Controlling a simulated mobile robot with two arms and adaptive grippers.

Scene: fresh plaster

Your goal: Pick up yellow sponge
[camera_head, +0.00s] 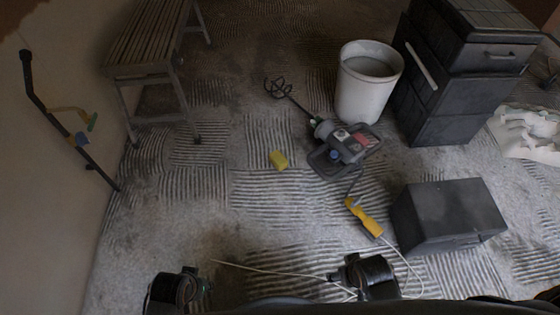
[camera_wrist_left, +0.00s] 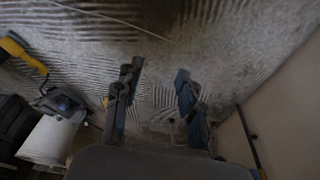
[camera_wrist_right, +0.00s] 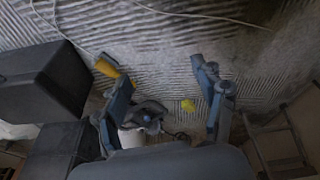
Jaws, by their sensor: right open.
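The yellow sponge (camera_head: 279,160) lies on the ridged floor in the head view, left of the grey and red mixer (camera_head: 342,147). In the right wrist view the sponge (camera_wrist_right: 188,105) shows between the fingers, some way beyond them. My right gripper (camera_wrist_right: 163,75) is open and empty. My left gripper (camera_wrist_left: 158,68) is open and empty; a small yellow patch beside its left finger looks like the sponge (camera_wrist_left: 105,102), partly hidden. In the head view both wrists are at the bottom edge, well short of the sponge.
A white bucket (camera_head: 366,84) and stacked dark toolboxes (camera_head: 470,70) stand at the back right. A dark box (camera_head: 448,216) and a yellow-handled tool (camera_head: 364,217) with a pale cable lie nearer. A slatted bench (camera_head: 148,38) stands back left. Floor before the sponge is mostly clear.

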